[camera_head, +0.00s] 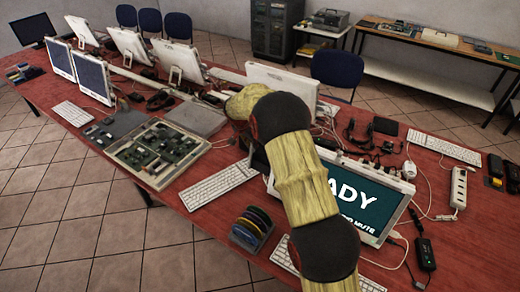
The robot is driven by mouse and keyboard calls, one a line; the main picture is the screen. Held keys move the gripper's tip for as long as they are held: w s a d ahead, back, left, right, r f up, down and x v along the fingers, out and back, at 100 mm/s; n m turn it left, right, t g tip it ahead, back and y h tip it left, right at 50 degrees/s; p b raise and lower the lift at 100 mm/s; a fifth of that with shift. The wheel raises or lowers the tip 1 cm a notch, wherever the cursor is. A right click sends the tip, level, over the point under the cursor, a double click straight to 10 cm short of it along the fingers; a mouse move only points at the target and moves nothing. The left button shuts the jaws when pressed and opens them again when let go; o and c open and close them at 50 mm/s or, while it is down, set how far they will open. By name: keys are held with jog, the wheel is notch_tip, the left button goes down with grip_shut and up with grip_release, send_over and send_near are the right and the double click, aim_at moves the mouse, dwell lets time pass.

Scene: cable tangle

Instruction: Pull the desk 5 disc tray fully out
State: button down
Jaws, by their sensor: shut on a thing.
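My arm reaches up from the bottom right, bends at the wrist and turns down behind itself. It covers my gripper, so I cannot see the fingers. A white all-in-one computer (378,200) stands behind my arm, with a teal screen reading "...ADY" and "MUTE". Its left part is covered by my arm. No disc tray can be made out, and I cannot tell which station is desk 5.
White keyboards (220,184) and (444,147) lie on the red table (300,235). A disc rack (251,229) stands left of my arm. A circuit board tray (158,152) lies farther left. Cables, a power strip (458,188) and a black adapter (425,254) crowd the right.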

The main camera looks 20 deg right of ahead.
jog(key=shift+w+a, duration=0.65)
jog(key=shift+w, duration=0.3)
jog(key=c, duration=1.9)
grip_release()
jog(key=v, duration=1.2)
jog(key=shift+w, duration=0.1)
